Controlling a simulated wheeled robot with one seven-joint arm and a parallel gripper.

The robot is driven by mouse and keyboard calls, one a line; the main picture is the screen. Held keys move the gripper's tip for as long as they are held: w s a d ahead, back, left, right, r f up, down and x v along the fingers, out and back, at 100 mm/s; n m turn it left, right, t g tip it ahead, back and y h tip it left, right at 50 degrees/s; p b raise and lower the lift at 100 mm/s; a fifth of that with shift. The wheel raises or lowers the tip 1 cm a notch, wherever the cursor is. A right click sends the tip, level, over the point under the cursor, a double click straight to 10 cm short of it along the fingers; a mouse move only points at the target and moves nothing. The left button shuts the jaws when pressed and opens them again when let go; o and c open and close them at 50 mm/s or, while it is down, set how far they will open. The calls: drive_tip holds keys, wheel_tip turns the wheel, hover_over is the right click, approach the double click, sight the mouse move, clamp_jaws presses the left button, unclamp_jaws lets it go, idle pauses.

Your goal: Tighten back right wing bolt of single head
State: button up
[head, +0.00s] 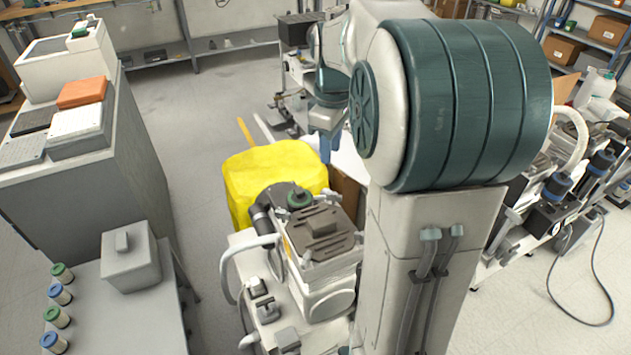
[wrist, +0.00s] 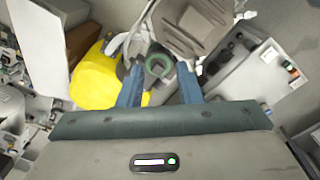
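The single-head compressor (head: 325,240) stands in the middle of the head view, with a ribbed brown-grey top. A round green knob (head: 299,198) sits at its back left corner in that view, near a black elbow pipe. The ribbed head also shows in the wrist view (wrist: 195,25), with the green knob (wrist: 158,65) between my two blue fingers in the picture. My gripper (wrist: 158,75) is open and empty. In the head view my blue fingertips (head: 325,155) are above the knob, apart from it.
A yellow bag-like cover (head: 265,170) lies behind the compressor. A grey cabinet (head: 100,180) and a low table (head: 125,315) with a lidded box (head: 130,260) and several small jars stand left. Other equipment (head: 570,195) stands right. Floor is clear at the back left.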

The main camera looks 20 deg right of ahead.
sight(334, 194)
drive_tip(key=shift+n, duration=0.7)
drive_tip(key=d+f+b, duration=0.1)
drive_tip(key=f, duration=0.4)
drive_tip(key=w+f+b, duration=0.1)
drive_tip(key=f, duration=0.4)
drive_tip(key=w+d+f+b, duration=0.1)
drive_tip(key=f, duration=0.4)
drive_tip(key=shift+d+f+b, duration=0.3)
drive_tip(key=shift+f+b, duration=0.05)
drive_tip(key=shift+b, duration=0.05)
clamp_jaws()
